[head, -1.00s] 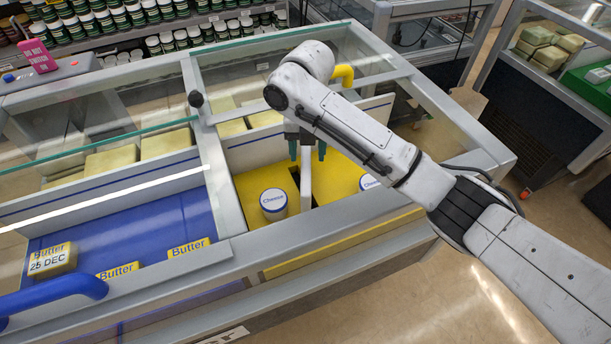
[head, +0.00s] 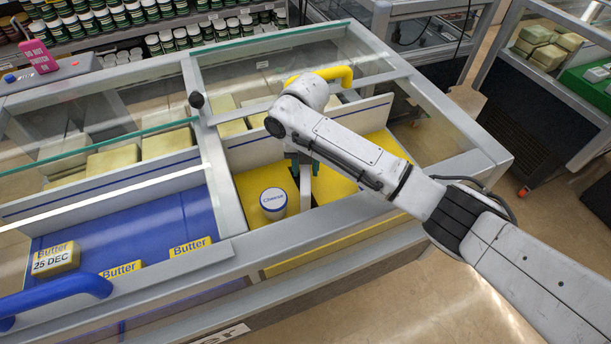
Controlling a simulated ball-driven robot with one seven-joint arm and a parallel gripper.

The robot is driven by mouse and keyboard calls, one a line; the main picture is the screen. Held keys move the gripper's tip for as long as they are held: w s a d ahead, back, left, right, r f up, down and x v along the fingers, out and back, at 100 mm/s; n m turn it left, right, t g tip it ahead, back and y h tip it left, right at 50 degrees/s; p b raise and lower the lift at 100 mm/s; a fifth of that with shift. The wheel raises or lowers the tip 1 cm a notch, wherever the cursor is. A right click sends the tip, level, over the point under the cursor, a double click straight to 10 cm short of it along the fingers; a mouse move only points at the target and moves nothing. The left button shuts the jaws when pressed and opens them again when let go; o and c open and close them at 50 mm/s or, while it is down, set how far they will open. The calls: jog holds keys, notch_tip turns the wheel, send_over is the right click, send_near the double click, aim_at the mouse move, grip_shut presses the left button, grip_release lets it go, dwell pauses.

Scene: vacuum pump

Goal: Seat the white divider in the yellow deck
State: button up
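The white divider (head: 305,190) stands upright, seen nearly edge-on, in the yellow deck (head: 246,187) beside a dark slot. How deep the divider's lower edge sits is also hidden.
A grey case frame (head: 340,235) surrounds the deck, with a white wall (head: 255,150) behind it. A blue deck (head: 130,225) with butter labels and a butter block (head: 55,260) lies to the left. A yellow handle (head: 335,74) stands behind my arm.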

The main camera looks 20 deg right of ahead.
grip_shut()
jog(key=shift+r, duration=0.1)
